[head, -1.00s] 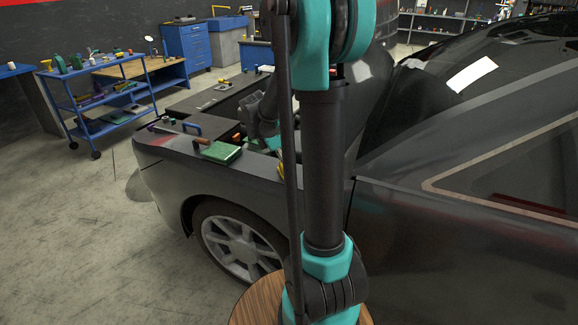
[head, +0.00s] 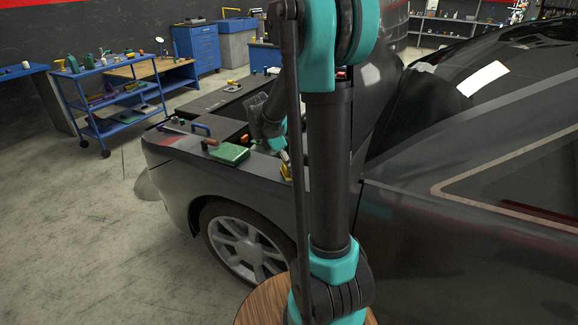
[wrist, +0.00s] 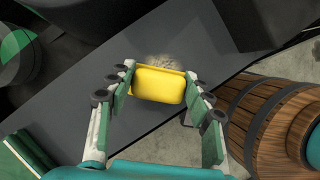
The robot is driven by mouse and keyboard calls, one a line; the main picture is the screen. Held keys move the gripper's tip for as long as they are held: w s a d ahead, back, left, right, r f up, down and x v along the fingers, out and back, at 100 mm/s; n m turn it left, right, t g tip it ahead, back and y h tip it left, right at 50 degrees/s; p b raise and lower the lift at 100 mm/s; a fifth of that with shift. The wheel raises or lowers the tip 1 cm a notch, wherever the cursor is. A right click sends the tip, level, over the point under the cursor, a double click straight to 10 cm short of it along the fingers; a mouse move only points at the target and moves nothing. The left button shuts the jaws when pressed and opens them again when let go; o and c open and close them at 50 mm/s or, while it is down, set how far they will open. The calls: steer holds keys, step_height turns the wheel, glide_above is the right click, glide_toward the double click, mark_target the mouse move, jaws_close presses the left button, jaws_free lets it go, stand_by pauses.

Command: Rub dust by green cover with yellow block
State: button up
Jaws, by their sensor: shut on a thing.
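My gripper (wrist: 158,86) is shut on the yellow block (wrist: 158,88), with one finger on each side of it. In the wrist view the block is over the dark grey car fender, and a pale patch of dust (wrist: 164,61) shows just beyond its far edge. I cannot tell whether the block touches the fender. In the head view the green cover (head: 229,153) lies on the fender, left of the yellow block (head: 286,168). A green edge (wrist: 32,152), probably the cover, shows at the wrist view's lower left. My arm partly hides the gripper in the head view.
A brown-handled tool (head: 209,144) and a blue handle (head: 201,129) lie near the green cover. The open engine bay is behind. A blue trolley (head: 110,110) with several items stands at the left. The floor between trolley and car is clear.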

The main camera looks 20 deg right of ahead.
steer(key=shift+s+d, duration=0.1)
steer(key=shift+s+d, duration=1.1)
steer(key=shift+w+d, duration=0.15)
steer(key=shift+w, duration=0.05)
stand_by(0.5)
steer(key=shift+w+a, duration=1.2)
steer(key=shift+r, duration=0.1)
stand_by(0.4)
steer(key=shift+s+d, duration=1.2)
